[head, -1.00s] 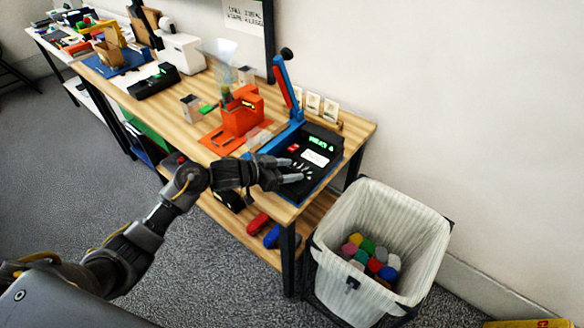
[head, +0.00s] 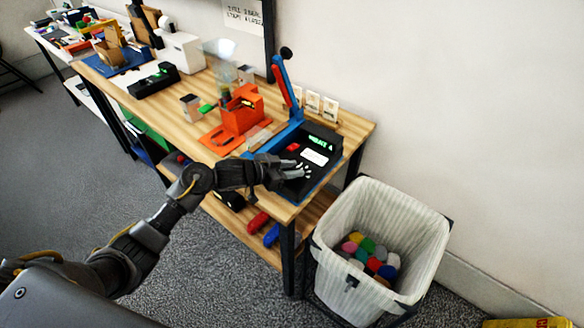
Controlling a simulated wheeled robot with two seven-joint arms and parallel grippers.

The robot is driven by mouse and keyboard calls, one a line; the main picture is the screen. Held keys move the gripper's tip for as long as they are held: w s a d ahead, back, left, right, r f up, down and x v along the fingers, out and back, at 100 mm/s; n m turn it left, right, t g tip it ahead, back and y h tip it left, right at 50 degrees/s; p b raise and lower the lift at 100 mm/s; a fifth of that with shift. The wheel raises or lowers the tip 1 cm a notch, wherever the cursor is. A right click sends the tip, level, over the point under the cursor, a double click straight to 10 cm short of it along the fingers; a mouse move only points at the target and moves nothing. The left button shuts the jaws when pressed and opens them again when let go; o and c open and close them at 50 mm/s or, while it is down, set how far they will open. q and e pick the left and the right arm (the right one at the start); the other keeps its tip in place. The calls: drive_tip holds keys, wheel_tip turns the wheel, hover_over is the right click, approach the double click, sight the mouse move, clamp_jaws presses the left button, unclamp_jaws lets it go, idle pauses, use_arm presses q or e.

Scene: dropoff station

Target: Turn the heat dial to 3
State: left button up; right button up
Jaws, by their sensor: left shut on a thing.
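The black heat-press machine (head: 325,141) with a blue base and a raised blue-and-red lever (head: 284,86) stands at the right end of the wooden table. Its panel has a green lit display (head: 319,143), a red button (head: 293,147) and a white label (head: 315,157). The display text is too small to read surely. My left gripper (head: 296,171) reaches over the front of the panel and is shut on the heat dial. The fingers hide the dial, so its setting cannot be seen. My right gripper is out of view.
An orange device (head: 240,112) stands left of the machine on the wooden table (head: 186,92). Small white cards (head: 313,102) stand behind the machine. A lined bin (head: 335,225) with several coloured pieces stands on the floor at the right, below the table end.

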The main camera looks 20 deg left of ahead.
use_arm(q)
drive_tip(key=shift+d+r+n+t+y+p, duration=0.1)
drive_tip(key=shift+r+n+t+y+p, duration=0.1)
drive_tip(key=shift+n+t+y+p, duration=0.45)
drive_tip(key=shift+s+f+n+t+y, duration=0.1)
drive_tip(key=shift+n+t+y, duration=0.25)
drive_tip(key=shift+n+y, duration=0.3)
drive_tip(key=shift+d+f+n+t+y, duration=0.15)
drive_tip(key=shift+n+t+y, duration=0.25)
drive_tip(key=shift+n+y, duration=1)
drive_tip(key=shift+n, duration=0.1)
drive_tip(key=shift+t+y, duration=0.3)
drive_tip(key=shift+r, duration=0.2)
drive_tip(key=o, duration=0.7)
drive_tip(key=shift+o, duration=1.3)
drive_tip(key=shift+f, duration=0.15)
drive_tip(key=shift+s, duration=0.1)
